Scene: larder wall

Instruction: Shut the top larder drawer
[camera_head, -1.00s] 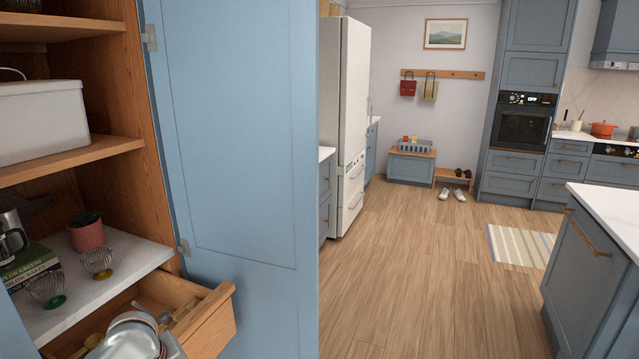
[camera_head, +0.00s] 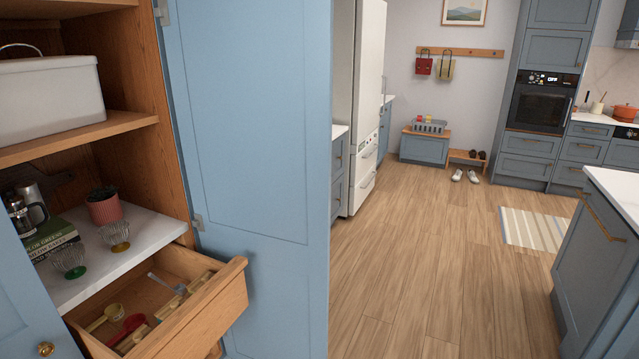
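The top larder drawer (camera_head: 206,312) is wooden and stands pulled open below the white larder counter (camera_head: 122,247). Inside it lie a yellow scoop (camera_head: 105,317), a red utensil (camera_head: 128,327), a light-coloured utensil (camera_head: 161,281) and some wooden pieces. Part of another wooden front shows just under it at the bottom edge. Neither of my grippers is in view.
The open blue larder door (camera_head: 245,170) stands right of the drawer. A blue door with a brass knob (camera_head: 46,348) is at lower left.

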